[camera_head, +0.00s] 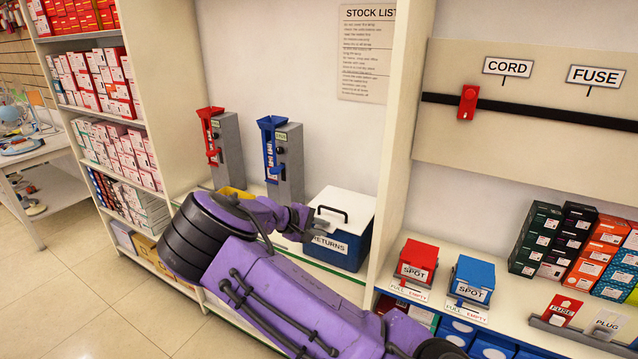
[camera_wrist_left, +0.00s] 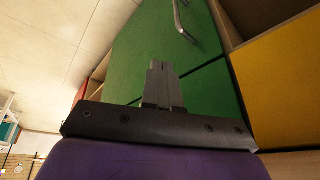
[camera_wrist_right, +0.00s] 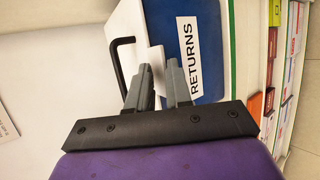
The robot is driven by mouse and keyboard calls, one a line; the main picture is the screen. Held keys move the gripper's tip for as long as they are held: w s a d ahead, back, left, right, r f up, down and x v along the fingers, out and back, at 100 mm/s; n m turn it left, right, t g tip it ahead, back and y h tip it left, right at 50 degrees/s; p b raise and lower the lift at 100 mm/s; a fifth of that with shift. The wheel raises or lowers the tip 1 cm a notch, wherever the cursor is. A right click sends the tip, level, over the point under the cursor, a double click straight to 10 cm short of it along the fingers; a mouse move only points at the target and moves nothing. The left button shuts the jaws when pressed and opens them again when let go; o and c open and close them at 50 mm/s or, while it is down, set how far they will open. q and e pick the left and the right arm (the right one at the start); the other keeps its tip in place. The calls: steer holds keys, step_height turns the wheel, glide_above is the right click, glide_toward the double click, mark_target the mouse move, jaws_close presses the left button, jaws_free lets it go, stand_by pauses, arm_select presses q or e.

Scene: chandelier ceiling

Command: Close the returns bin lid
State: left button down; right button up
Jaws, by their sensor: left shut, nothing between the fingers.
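The returns bin (camera_head: 336,247) is a blue box with a RETURNS label, standing on the shelf counter. Its white lid (camera_head: 350,200), with a black bar handle (camera_head: 331,212), lies over the top; I cannot tell whether a small gap remains. My right gripper (camera_head: 314,228) is at the bin's front left edge, its fingers slightly apart and empty. In the right wrist view the fingers (camera_wrist_right: 159,78) point at the lid edge beside the label; contact is unclear. My left gripper (camera_wrist_left: 160,80) is shut and empty, before a green panel, outside the head view.
A red dispenser (camera_head: 222,145) and a blue dispenser (camera_head: 283,158) stand behind my right arm. A shelf divider (camera_head: 398,150) rises right of the bin. Red (camera_head: 417,258) and blue (camera_head: 473,277) SPOT boxes stand beyond it. In the left wrist view, a metal handle (camera_wrist_left: 182,22) projects from the green panel.

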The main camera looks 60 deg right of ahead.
steer(key=shift+o, duration=0.8)
steer(key=shift+s+a+f, duration=0.15)
steer(key=shift+a+f, duration=0.05)
steer(key=shift+f, duration=0.25)
steer(key=shift+s+a+f, duration=0.15)
steer(key=shift+a+f, duration=0.05)
steer(key=shift+f, duration=0.25)
steer(key=b+v, duration=0.2)
steer(key=v, duration=0.9)
steer(key=shift+w+d+r, duration=0.25)
steer(key=shift+d+r, duration=0.05)
steer(key=shift+d, duration=0.05)
steer(key=shift+a+r, duration=0.1)
